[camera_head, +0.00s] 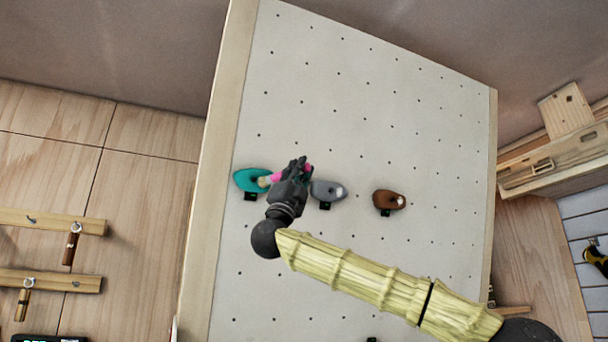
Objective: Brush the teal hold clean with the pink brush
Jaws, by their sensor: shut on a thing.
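The teal hold (248,181) is fixed to the grey board, left of my gripper, with a small black tag under it. My gripper (295,172) is in front of the board, just right of the teal hold, shut on the pink brush (277,177). Pink shows on both sides of the fingers. The brush's pale head (264,181) points left and overlaps the right end of the teal hold in this view. I cannot tell whether the bristles touch it. The fingers hide the middle of the brush.
A grey hold (327,191) is close to the right of my gripper. A brown hold (388,200) is further right. The perforated board (350,110) is bare above them. Wooden rails with hanging brushes (72,243) are at the left, and wooden pieces (567,110) at the right.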

